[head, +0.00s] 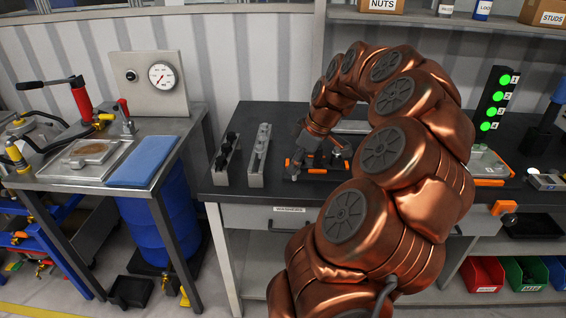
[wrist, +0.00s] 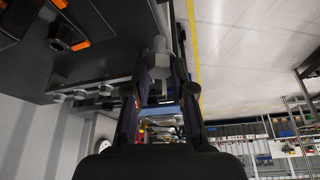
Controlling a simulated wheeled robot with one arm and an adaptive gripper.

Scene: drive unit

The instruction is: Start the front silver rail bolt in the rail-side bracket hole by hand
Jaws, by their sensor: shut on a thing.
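My gripper (wrist: 160,78) is shut on a light grey bolt (wrist: 159,48), which stands out beyond the fingertips in the wrist view. In the head view my gripper (head: 303,160) is low over the dark fixture with orange clamps (head: 318,171) on the bench. The bolt cannot be made out there. The bracket hole is not visible, so I cannot tell whether the bolt touches it. A silver bolt rack (head: 257,168) with several grey heads stands left of my gripper. It appears to show in the wrist view too (wrist: 85,92).
A rack of black bolts (head: 228,160) stands further left on the black bench (head: 235,193). A steel cart with a blue cloth (head: 143,160) stands beyond a gap at left. An indicator tower (head: 493,101) shows several green lights at right. My arm covers the bench middle.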

